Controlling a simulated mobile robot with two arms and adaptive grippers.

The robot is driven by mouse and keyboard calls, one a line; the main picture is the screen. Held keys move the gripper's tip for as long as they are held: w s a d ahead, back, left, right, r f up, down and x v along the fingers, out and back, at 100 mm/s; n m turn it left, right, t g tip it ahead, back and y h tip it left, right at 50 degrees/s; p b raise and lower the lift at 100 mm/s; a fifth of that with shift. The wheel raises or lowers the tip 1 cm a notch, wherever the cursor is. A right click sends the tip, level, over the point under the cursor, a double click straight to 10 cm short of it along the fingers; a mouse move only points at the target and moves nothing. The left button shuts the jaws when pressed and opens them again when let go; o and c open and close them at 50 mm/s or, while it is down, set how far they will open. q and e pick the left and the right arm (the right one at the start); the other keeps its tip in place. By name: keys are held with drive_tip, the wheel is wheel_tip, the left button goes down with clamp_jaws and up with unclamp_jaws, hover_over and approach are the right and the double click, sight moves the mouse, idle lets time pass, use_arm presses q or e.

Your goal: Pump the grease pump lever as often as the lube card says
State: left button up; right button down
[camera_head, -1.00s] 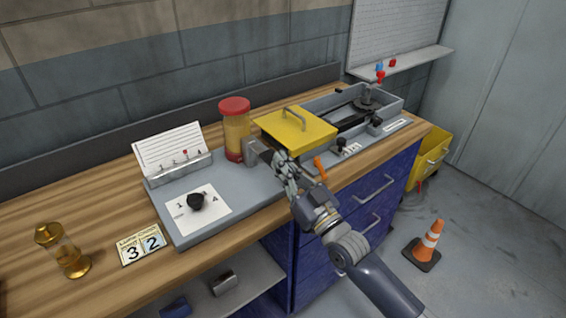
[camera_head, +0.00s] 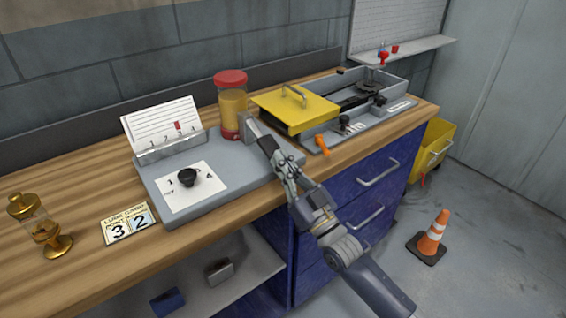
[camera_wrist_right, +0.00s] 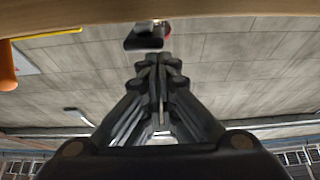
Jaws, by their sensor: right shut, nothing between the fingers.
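The lube card (camera_head: 129,224) lies at the bench front left and shows a 3 and a 2. The grease pump's jar (camera_head: 232,108), amber with a red lid, stands at the back of a grey base (camera_head: 215,195). A black knob (camera_head: 188,177) sits on the base's white dial plate. My right gripper (camera_head: 262,136) is shut and empty, close to a grey piece beside the jar. I cannot tell which part is the lever, or whether the gripper touches it. In the wrist view, the shut fingers (camera_wrist_right: 160,62) point toward a dark block (camera_wrist_right: 143,41). My left gripper is not in view.
A white card (camera_head: 160,122) with a red marker near its 3 stands behind the dial. A yellow lid (camera_head: 295,110) and an orange lever (camera_head: 322,145) are right of the gripper. A brass oiler (camera_head: 40,225) stands far left. A traffic cone (camera_head: 432,238) stands on the floor.

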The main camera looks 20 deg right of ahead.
drive_tip(key=shift+a+f, duration=0.1)
drive_tip(key=shift+f, duration=0.7)
drive_tip(key=shift+w, duration=0.2)
drive_tip(key=shift+s+r, duration=0.1)
drive_tip(key=shift+r, duration=0.2)
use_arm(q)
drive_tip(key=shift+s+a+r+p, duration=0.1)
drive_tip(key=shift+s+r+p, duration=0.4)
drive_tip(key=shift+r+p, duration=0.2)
use_arm(e)
drive_tip(key=s+d, duration=0.3)
drive_tip(key=s, duration=0.5)
drive_tip(key=shift+s+d+r, duration=0.2)
drive_tip(key=shift+s+r, duration=0.1)
drive_tip(key=shift+s, duration=0.1)
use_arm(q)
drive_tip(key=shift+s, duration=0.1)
